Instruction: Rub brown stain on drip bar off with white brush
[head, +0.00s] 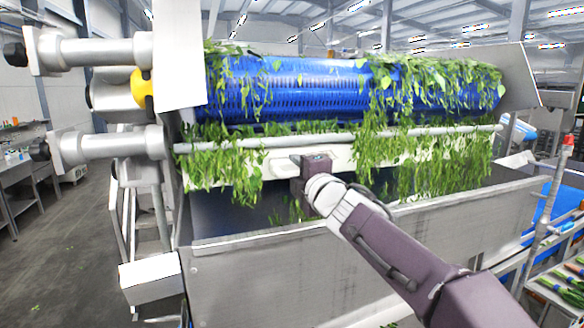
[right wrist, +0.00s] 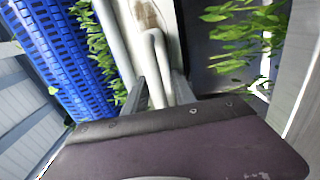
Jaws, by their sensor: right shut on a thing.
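The drip bar (head: 276,163) is a long white strip below a grey pipe, with leaves hanging over much of it. In the right wrist view the drip bar (right wrist: 168,14) shows a faint brown stain (right wrist: 148,14) near the top edge. My right gripper (head: 303,170) is at the bar's bare middle stretch. In the right wrist view its fingers (right wrist: 158,92) are shut on the bent white handle of the white brush (right wrist: 152,62). The brush's far end lies close to the stain; I cannot tell whether it touches. The brush is hidden in the head view. My left gripper is not in view.
A blue slotted drum (head: 300,85) with clinging leaves is above the bar. A grey metal trough wall (head: 300,262) stands in front, below my right arm. Leaf clumps (head: 400,165) hang to the right of the gripper. A red-topped post (head: 568,142) is at far right.

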